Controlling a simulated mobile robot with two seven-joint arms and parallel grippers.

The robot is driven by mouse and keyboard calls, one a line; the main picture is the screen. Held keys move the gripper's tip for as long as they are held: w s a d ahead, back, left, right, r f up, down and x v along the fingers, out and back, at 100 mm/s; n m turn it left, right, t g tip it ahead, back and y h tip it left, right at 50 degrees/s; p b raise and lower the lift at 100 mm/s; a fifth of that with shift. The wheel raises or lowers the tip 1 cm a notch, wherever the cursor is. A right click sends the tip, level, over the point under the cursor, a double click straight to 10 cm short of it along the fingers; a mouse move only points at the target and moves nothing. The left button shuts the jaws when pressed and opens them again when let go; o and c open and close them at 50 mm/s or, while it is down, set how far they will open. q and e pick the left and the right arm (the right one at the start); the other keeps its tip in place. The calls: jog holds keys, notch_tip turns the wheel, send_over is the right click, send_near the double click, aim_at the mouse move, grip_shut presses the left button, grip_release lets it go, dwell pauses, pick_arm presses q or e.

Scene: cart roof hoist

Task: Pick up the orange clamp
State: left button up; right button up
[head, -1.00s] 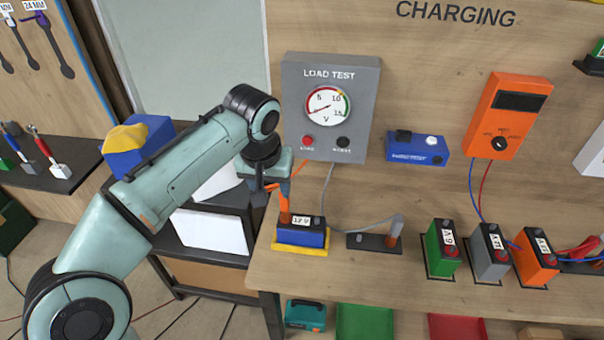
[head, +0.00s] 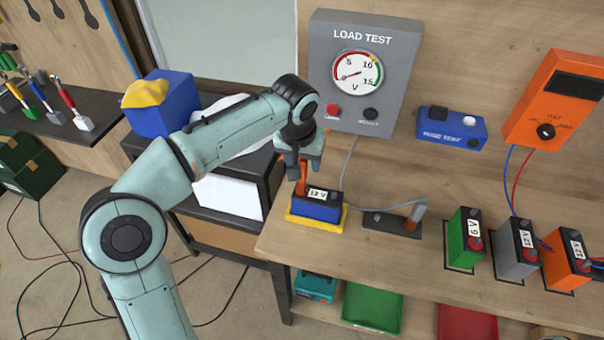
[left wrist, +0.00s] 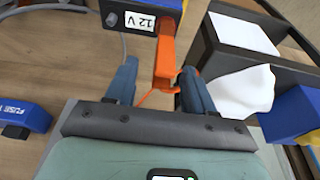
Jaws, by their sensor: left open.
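The orange clamp (head: 301,184) stands upright on the left end of the blue 12 V battery (head: 318,208), which sits in a yellow tray (head: 312,225) on the bench. My left gripper (head: 302,168) is open and pointed down at the clamp from above. In the left wrist view the orange clamp (left wrist: 165,62) lies between the two blue-grey fingers of the left gripper (left wrist: 158,70), with a visible gap on each side. The clamp's far end meets the battery (left wrist: 150,14). My right gripper is out of view.
A grey load tester (head: 358,70) stands behind the battery. A dark holder (head: 392,222) with a grey-cabled clamp is to the right. Green, grey and orange batteries (head: 465,238) stand further right. A black cart (head: 228,222) with white pieces is to the left.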

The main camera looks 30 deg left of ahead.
pick_arm(q)
jog(key=x, duration=0.4)
jog(key=shift+w+a+f, duration=0.1)
jog(key=shift+a, duration=0.15)
grip_shut()
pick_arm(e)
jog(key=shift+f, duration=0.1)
pick_arm(q)
notch_tip(320, 180, up, 11)
jog(key=shift+d+f+p, duration=0.1)
jog(key=shift+p, duration=1.15)
notch_tip(320, 180, up, 9)
jog(key=p, duration=0.3)
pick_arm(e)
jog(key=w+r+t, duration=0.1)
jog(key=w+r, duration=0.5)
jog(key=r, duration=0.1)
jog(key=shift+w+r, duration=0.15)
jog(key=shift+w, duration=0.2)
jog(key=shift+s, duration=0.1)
